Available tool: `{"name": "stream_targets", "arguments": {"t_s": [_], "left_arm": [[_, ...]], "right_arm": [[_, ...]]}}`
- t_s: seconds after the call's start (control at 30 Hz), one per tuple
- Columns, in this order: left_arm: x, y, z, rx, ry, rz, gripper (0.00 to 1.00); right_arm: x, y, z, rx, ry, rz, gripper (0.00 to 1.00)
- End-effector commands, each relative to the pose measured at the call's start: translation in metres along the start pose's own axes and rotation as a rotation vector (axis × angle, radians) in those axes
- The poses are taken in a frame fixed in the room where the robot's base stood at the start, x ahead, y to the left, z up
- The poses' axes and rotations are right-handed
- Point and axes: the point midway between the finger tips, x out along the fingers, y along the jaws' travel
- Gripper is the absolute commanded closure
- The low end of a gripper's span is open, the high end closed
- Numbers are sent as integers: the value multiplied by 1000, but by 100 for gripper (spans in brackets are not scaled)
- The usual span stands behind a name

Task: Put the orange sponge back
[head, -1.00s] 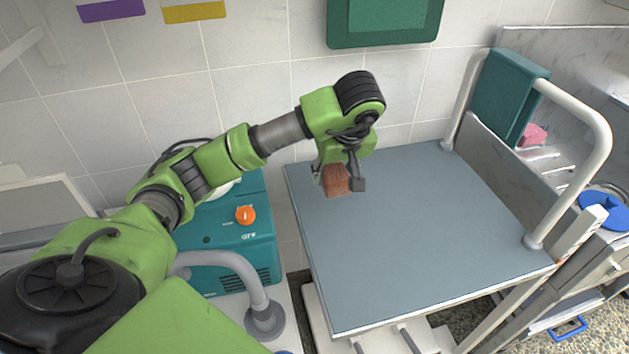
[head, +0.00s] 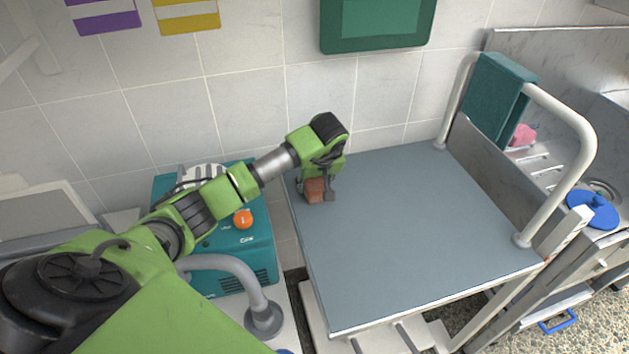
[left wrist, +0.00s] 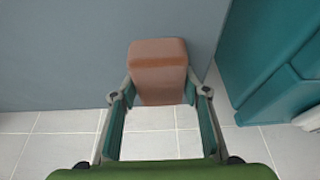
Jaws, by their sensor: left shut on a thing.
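The orange sponge, a brownish-orange block (head: 315,190), is at the back left of the grey-blue table top (head: 410,240), near its left edge. My left gripper (head: 317,194) is shut on it from above. In the left wrist view the sponge (left wrist: 160,68) sits between the two fingers of the gripper (left wrist: 160,95). Whether its underside touches the table is hard to tell. My right gripper is not in view.
A teal machine with an orange knob (head: 243,219) stands left of the table, across a narrow gap. Most of the table top is bare.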

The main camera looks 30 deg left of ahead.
Motion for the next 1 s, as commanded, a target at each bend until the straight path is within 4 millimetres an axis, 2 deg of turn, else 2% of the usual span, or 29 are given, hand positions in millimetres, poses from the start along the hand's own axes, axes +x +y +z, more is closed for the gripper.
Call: {"name": "stream_targets", "arguments": {"t_s": [0.27,0.3,0.37,0.77,0.87,1.0], "left_arm": [[3,0,1,0,1,0,78],[3,0,1,-1,1,0,53],[2,0,1,-1,1,0,41],[-2,1,0,-1,0,1,41],[-13,1,-2,-1,4,3,41],[-41,1,-2,0,6,5,41]], "right_arm": [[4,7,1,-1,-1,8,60],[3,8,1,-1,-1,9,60],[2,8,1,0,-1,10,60],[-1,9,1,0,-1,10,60],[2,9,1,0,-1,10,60],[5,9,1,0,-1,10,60]]}}
